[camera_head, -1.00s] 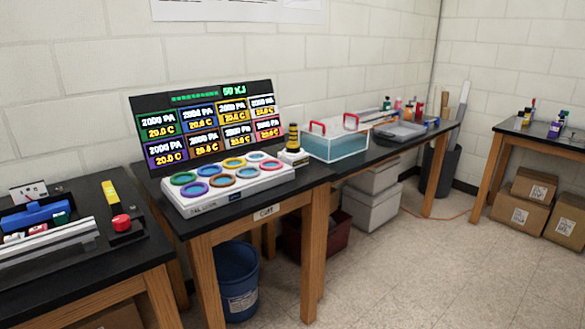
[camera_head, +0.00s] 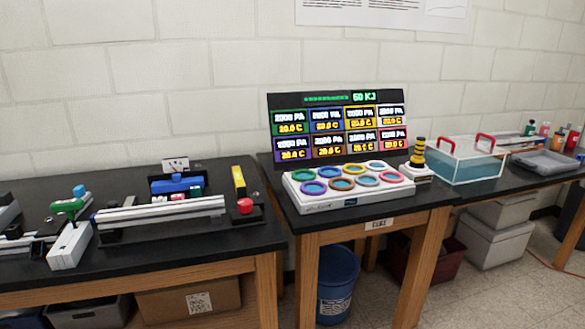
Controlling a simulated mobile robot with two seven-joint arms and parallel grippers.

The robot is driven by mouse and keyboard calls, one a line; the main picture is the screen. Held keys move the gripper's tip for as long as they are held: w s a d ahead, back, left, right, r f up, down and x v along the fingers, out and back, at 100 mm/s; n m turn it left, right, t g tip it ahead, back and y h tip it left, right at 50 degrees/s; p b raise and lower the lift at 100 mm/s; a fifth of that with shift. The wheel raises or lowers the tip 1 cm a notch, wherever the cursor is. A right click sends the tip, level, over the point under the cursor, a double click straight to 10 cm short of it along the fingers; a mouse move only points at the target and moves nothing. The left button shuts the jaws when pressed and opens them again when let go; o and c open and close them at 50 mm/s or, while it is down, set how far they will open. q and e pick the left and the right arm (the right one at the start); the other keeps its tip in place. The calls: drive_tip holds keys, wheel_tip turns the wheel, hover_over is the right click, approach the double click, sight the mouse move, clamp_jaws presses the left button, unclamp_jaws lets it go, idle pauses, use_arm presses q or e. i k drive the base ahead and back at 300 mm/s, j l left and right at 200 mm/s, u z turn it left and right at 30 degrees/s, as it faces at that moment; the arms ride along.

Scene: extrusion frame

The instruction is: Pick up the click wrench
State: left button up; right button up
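I cannot make out a click wrench in the head view. On the left bench (camera_head: 140,258) a pale extrusion bar (camera_head: 165,213) lies lengthwise, with a blue-topped device (camera_head: 177,184) behind it. A yellow tool-like piece (camera_head: 238,180) stands tilted beside a red knob (camera_head: 245,206) at that bench's right end; I cannot tell what it is. A white block (camera_head: 69,245) and a green part (camera_head: 68,206) are further left. Neither of my grippers is in view.
A panel of lit displays (camera_head: 340,125) stands behind a white box with coloured rings (camera_head: 349,204) on the middle bench. A clear tank with red handles (camera_head: 463,165) is to the right. A blue bin (camera_head: 338,283) stands under the middle bench.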

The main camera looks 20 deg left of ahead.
sight(68, 207)
drive_tip(key=u, duration=1.45)
